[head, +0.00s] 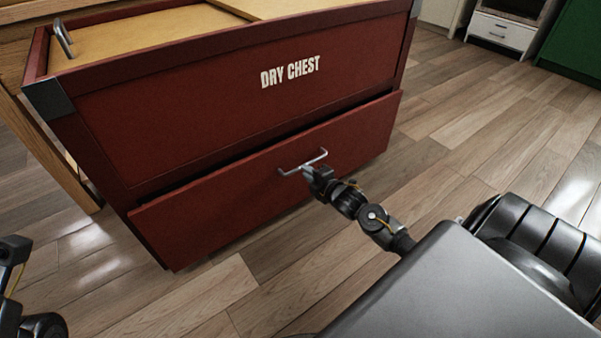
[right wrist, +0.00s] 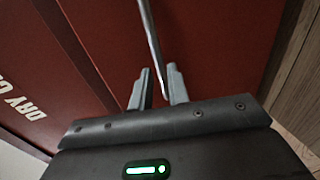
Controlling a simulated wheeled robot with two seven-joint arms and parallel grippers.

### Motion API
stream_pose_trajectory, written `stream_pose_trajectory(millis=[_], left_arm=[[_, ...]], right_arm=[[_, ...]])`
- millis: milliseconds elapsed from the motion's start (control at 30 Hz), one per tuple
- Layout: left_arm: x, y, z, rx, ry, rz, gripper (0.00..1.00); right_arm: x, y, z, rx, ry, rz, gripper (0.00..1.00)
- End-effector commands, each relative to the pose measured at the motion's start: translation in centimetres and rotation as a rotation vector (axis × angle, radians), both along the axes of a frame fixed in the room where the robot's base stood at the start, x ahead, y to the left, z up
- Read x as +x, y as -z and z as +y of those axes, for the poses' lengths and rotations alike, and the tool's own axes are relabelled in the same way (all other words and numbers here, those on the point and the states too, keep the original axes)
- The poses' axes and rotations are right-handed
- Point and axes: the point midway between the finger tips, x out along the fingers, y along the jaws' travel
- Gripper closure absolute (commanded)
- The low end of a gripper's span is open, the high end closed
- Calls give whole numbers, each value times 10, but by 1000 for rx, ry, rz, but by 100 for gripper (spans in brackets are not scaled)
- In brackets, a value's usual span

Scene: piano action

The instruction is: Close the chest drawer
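The dark red chest (head: 240,80), lettered "DRY CHEST", fills the upper left of the head view. Its bottom drawer (head: 230,200) stands a little out, with a dark gap along its top edge. A metal bar handle (head: 303,162) is on the drawer front. My right gripper (head: 310,172) is at this handle. In the right wrist view, the handle bar (right wrist: 150,40) runs down between the two grey fingers (right wrist: 158,88). The fingers are apart, with space beside the bar. Part of my left arm shows at the lower left; its fingers do not show.
Wood-plank floor (head: 170,300) lies clear in front of the drawer and to the right of the chest. A wooden leg (head: 50,155) stands at the chest's left. A white cabinet (head: 502,32) and a green one (head: 575,40) stand at the far right.

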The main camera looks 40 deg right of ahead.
Motion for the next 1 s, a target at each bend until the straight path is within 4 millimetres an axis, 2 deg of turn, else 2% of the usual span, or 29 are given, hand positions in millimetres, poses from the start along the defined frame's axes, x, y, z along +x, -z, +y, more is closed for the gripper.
stream_pose_trajectory(millis=[133, 333, 667, 800, 1000], left_arm=[[-6, 1, -5, 5, 18, -37, 43], [-7, -4, -6, -3, 21, -51, 43], [-7, -6, -6, -3, 21, -53, 43], [-7, -7, -6, -4, 21, -54, 43], [-8, -6, -6, -4, 20, -54, 43]], right_arm=[[24, 8, 0, 1, 0, -2, 83], [40, 10, 0, 0, -2, 0, 83], [43, 9, 0, 0, -1, 0, 83], [43, 9, 0, 0, -1, 0, 100], [43, 9, 0, 0, -1, 1, 100]])
